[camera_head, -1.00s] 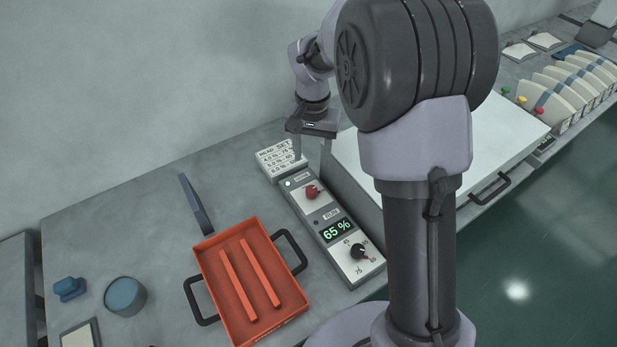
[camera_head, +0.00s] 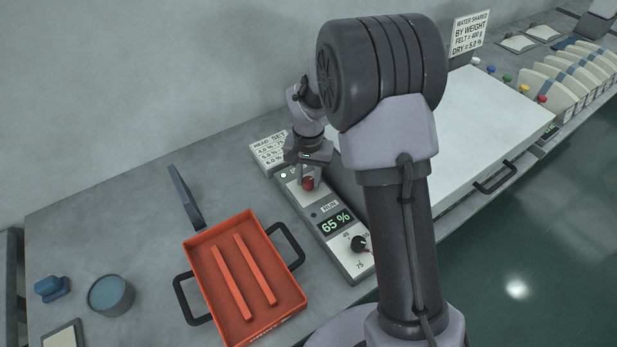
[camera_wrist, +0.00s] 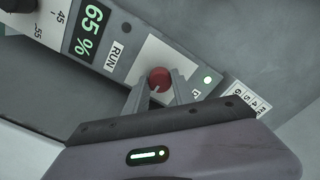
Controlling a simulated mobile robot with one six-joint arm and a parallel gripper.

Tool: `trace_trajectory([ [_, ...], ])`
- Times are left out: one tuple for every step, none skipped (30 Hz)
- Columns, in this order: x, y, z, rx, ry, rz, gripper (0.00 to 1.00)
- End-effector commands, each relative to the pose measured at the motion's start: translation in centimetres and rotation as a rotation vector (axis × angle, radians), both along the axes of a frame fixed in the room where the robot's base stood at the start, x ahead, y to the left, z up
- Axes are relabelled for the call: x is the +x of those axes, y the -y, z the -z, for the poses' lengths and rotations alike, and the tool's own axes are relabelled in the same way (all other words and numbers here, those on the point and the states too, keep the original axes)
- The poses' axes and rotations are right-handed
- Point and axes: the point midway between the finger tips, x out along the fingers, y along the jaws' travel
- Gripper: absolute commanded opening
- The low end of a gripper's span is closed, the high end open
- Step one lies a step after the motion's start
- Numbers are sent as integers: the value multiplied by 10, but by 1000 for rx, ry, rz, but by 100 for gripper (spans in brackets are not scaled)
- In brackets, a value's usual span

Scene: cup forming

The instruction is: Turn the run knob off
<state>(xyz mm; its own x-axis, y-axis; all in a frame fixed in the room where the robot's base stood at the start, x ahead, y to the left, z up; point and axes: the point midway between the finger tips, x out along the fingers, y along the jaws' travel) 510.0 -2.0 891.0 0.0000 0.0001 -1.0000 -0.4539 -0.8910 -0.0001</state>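The red knob (camera_head: 308,184) sits on a pale plate near the far end of the long control panel (camera_head: 349,263). In the wrist view the red knob (camera_wrist: 159,76) lies between my two fingers, with the RUN label (camera_wrist: 119,56) to its left. My gripper (camera_head: 309,177) points down over the knob. In the wrist view my gripper (camera_wrist: 158,90) has its fingers apart, one on each side of the knob; I cannot tell whether they touch it.
The panel display (camera_head: 335,222) reads 65 %, with a black dial (camera_head: 358,243) below it. An orange tray (camera_head: 207,287) with two bars stands left of the panel. A large white-topped unit (camera_head: 470,125) stands to the right. A sign block (camera_head: 268,152) sits behind the panel.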

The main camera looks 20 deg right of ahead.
Motion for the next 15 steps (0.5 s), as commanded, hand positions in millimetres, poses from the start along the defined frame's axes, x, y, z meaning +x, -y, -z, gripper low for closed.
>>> trace_trajectory([
  [0,0,0,0,0,0,15],
  [0,0,0,0,0,0,9],
  [0,0,0,0,0,0,1],
  [0,0,0,0,0,0,0],
  [0,0,0,0,0,0,0],
  [0,0,0,0,0,0,0],
  [0,0,0,0,0,-1,0],
  [0,0,0,0,0,-2,0],
  [0,0,0,0,0,-6,0],
  [0,0,0,0,0,-9,0],
  [0,0,-1,0,0,-14,0],
  [0,0,-1,0,0,-25,0],
  [0,0,-1,0,-1,-35,0],
  [0,0,-1,0,-1,-45,0],
  [0,0,-2,0,-1,-64,0],
])
